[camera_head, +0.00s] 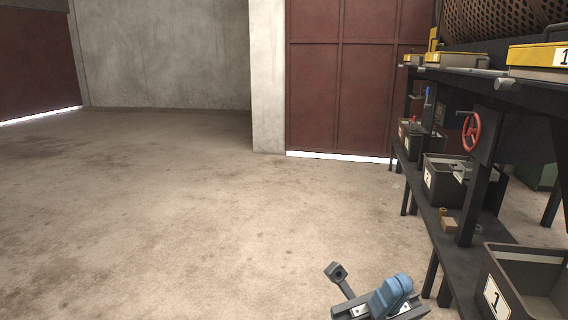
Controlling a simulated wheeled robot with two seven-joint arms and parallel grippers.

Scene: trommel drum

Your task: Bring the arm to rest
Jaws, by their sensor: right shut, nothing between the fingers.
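My right gripper (338,273) is at the bottom edge of the head view, right of centre. It is shut, with nothing between its fingers. It is over the bare floor, left of the dark bench and apart from it. Part of my right arm, blue and grey, shows beside it and is cut off by the frame's lower edge. My left gripper is not in view.
A dark bench with a lower shelf (428,211) runs along the right. Bins labelled 1 (497,290) and 2 (428,178), yellow-fronted trays (538,56) and a red handwheel (471,132) are there. The concrete floor (190,210) is clear to the left.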

